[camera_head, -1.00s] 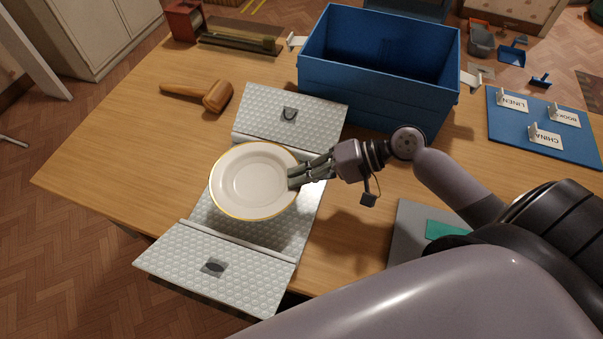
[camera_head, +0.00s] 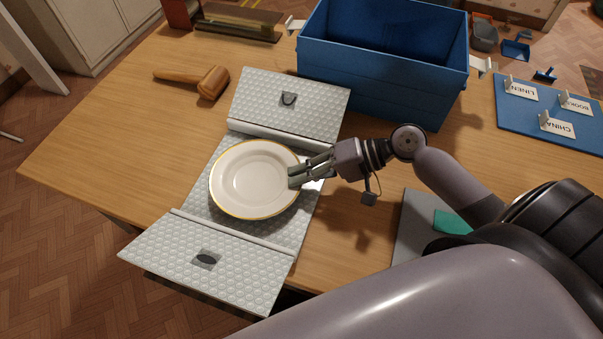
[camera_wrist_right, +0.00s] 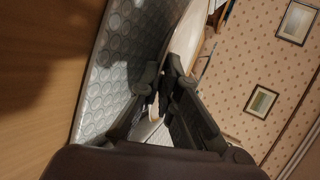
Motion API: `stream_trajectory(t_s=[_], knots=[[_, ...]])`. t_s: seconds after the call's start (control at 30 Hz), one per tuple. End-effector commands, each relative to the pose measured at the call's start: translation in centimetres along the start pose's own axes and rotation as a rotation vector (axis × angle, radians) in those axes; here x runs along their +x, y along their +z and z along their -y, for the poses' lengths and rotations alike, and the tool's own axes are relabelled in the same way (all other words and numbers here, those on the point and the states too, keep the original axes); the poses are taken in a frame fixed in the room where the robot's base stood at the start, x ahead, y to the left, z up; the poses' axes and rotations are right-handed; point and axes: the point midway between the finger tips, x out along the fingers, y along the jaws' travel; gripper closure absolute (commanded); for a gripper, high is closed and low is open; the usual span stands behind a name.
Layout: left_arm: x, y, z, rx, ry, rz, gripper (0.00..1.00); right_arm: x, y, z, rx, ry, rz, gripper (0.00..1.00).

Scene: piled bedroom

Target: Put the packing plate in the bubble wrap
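The packing plate (camera_head: 254,177), white with a gold rim, is over the middle of the bubble wrap. The bubble wrap (camera_head: 212,262) is a grey dimpled sheet with two end flaps spread open on the table, each with a dark fastener patch. My right gripper (camera_head: 296,176) is at the plate's right edge, its fingers closed on the rim. In the right wrist view the plate (camera_wrist_right: 187,38) shows edge-on between the fingers (camera_wrist_right: 165,82), close to the wrap (camera_wrist_right: 128,62). I cannot tell whether the plate touches the wrap. My left gripper is not in view.
A large blue crate (camera_head: 385,85) stands behind the wrap. A wooden mallet (camera_head: 205,80) lies at the back left. A blue board (camera_head: 530,120) with label cards is at the right. A grey panel (camera_head: 412,225) lies under my arm. The table's left part is clear.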

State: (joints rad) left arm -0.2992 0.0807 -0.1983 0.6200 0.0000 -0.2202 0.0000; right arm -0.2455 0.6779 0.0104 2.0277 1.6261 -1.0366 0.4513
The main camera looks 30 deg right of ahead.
Motion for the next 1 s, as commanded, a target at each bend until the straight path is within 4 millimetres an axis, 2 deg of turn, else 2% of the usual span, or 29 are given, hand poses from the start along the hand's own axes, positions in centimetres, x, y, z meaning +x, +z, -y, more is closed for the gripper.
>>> stream_trajectory(t_s=[0.5,0.53,0.87,1.0], knots=[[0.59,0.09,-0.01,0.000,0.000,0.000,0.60,0.47,-0.02,-0.91,0.000,-0.003,-0.001,1.00],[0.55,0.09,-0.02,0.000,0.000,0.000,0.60,0.44,-0.03,-0.86,0.000,-0.003,-0.001,0.95],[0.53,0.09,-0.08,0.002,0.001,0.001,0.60,0.44,0.00,-0.92,0.000,0.000,0.000,0.73],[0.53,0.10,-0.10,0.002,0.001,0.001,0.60,0.45,0.01,-0.97,0.001,0.001,0.000,0.72]])
